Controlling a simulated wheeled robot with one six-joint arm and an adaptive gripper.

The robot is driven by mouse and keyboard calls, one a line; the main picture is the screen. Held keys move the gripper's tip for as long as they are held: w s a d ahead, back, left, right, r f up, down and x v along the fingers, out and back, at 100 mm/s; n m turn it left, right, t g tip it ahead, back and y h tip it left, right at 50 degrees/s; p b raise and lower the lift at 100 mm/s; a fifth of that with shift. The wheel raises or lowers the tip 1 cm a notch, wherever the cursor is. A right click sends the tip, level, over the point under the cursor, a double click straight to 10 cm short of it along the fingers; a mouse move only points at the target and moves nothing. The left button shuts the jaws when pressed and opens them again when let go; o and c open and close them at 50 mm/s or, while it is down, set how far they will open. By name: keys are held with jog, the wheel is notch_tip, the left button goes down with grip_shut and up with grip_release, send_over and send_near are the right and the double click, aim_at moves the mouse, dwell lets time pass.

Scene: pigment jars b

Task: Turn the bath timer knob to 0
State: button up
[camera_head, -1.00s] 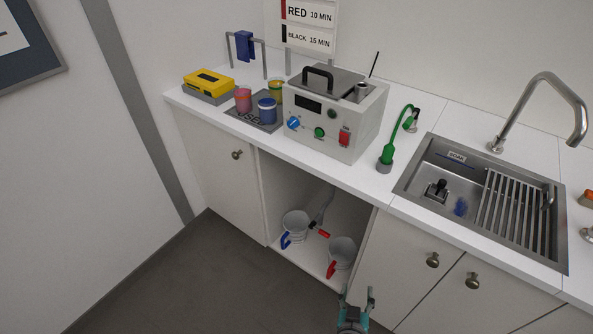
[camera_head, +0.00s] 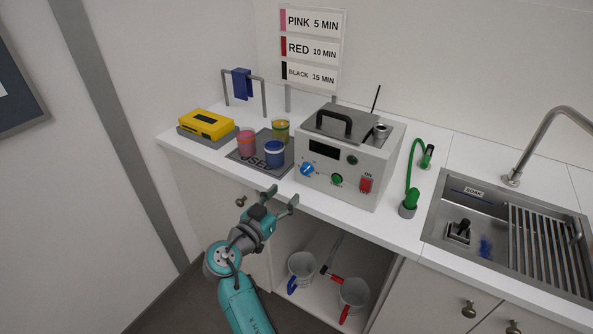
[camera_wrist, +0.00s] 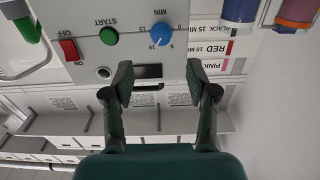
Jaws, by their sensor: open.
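The bath timer knob (camera_head: 307,169) is a blue dial on the front of the white bath unit (camera_head: 330,187), left of a green button. It also shows in the upside-down wrist view (camera_wrist: 160,36), with "MIN" and numbers around it; its exact setting is too small to read surely. My gripper (camera_head: 281,196) is open and empty, in front of the counter, below and left of the knob and apart from it. In the wrist view, the spread fingers (camera_wrist: 159,82) sit lower in the picture than the knob, one on either side of its column.
The green START button (camera_head: 337,180) and red ON/OFF switch (camera_head: 366,184) are right of the knob. Coloured jars (camera_head: 274,153) stand on a grey mat left of the unit. A green hose (camera_head: 410,190) and sink (camera_head: 450,207) are to the right. The cupboard below holds white jugs (camera_head: 301,268).

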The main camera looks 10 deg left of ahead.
aim_at(304, 172)
jog(key=x, duration=1)
jog(key=shift+w, duration=0.35)
grip_shut()
